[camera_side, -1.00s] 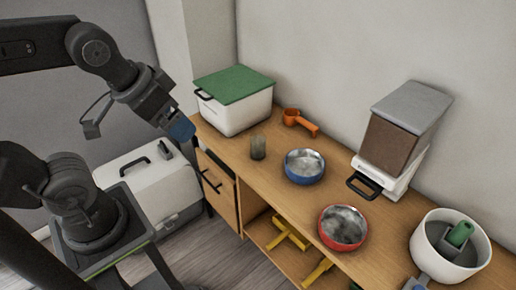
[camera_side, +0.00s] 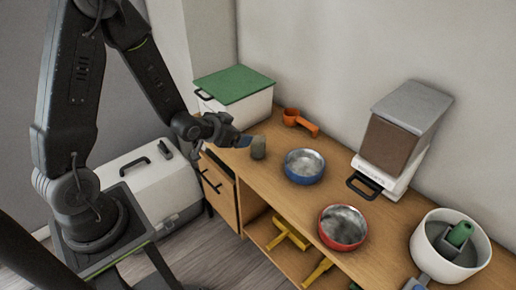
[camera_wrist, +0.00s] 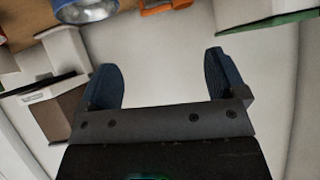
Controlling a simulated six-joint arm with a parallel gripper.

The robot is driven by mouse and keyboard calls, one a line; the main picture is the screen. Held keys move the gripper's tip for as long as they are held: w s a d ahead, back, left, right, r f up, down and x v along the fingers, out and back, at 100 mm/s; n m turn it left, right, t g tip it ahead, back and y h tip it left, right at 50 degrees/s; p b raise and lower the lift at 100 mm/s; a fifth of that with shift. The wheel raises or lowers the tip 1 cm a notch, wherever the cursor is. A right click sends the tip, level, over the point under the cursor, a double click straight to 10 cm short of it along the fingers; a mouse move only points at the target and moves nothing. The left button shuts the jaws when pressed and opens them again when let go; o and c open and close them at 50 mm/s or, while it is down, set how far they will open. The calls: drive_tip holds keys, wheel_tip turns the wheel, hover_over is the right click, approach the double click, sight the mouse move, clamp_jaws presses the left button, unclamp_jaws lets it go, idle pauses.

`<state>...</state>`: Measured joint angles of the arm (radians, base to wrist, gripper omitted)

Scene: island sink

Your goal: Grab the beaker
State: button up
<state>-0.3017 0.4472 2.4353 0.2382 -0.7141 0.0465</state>
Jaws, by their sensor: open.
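The beaker (camera_side: 258,148) is a small grey-brown, see-through cup. It stands upright on the wooden counter, left of the blue bowl in the side view. My gripper (camera_side: 244,141) is at the beaker's left, its blue fingertips close to the rim. I cannot tell whether they touch it. In the wrist view my gripper (camera_wrist: 160,78) has its two blue fingers spread apart with nothing visible between them. The beaker does not show in the wrist view.
A white bin with a green lid (camera_side: 235,84) and an orange scoop (camera_side: 300,121) stand behind the beaker. A blue bowl (camera_side: 304,166), red bowl (camera_side: 343,227), dispenser (camera_side: 400,140) and white pot (camera_side: 450,250) stand to the right. The counter's front edge is near the beaker.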

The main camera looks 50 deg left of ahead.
sight(252, 148)
wheel_tip(252, 148, down, 9)
drive_tip(key=s+a+t, duration=0.1)
drive_tip(key=s+t, duration=0.1)
drive_tip(key=shift+n+t, duration=0.3)
drive_tip(key=shift+n, duration=0.1)
drive_tip(key=x, duration=0.7)
drive_tip(key=shift+w, duration=0.3)
drive_tip(key=shift+f+x, duration=0.15)
drive_tip(key=shift+x, duration=1.3)
drive_tip(key=shift+f+x, duration=0.15)
drive_tip(key=shift+x, duration=1.3)
drive_tip(key=shift+s+a, duration=0.1)
drive_tip(key=shift+a, duration=0.1)
drive_tip(key=c, duration=1)
drive_tip(key=shift+r, duration=0.3)
drive_tip(key=shift+c, duration=0.2)
